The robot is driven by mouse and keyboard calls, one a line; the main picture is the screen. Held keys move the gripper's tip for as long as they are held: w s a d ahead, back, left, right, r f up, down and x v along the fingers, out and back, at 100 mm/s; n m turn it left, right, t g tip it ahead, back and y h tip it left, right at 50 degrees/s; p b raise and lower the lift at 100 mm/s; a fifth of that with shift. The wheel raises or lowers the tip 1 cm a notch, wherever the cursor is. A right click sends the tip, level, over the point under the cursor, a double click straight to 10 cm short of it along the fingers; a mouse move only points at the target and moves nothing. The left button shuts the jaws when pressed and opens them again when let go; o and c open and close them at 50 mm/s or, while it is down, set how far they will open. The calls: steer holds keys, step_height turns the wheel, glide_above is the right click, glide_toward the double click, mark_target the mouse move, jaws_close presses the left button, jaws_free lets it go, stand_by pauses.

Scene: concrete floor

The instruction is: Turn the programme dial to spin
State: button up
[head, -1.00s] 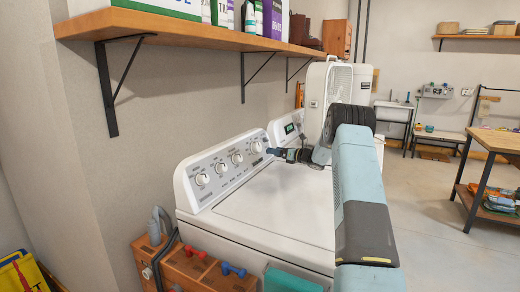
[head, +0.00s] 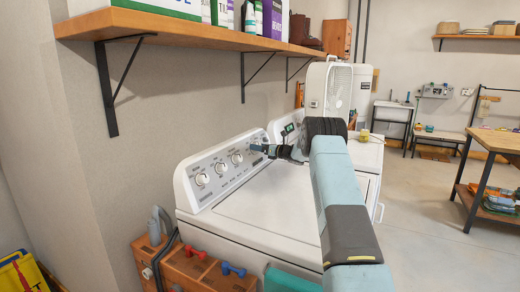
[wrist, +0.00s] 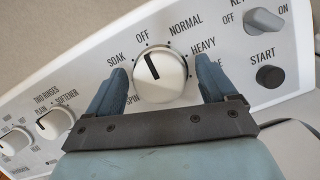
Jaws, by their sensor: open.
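The programme dial (wrist: 160,82) is a white round knob with a black pointer line, on the washer's control panel (wrist: 90,75). Its pointer is up and slightly left, towards OFF. SPIN is printed at the dial's lower left, SOAK above that, NORMAL and HEAVY to the right. My gripper (wrist: 161,65) is open, one finger at each side of the dial, with small gaps seen in the wrist view. I cannot tell whether the fingertips reach to the dial's depth. In the head view my gripper (head: 258,148) is at the panel's right part and hides the dial.
A START button (wrist: 270,76) and a key switch (wrist: 265,20) are right of the dial. Several other knobs (head: 220,168) line the panel to the left. A wooden shelf (head: 190,32) overhangs the washer. The washer's white top (head: 265,205) is clear.

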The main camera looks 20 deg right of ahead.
steer(key=c, duration=1)
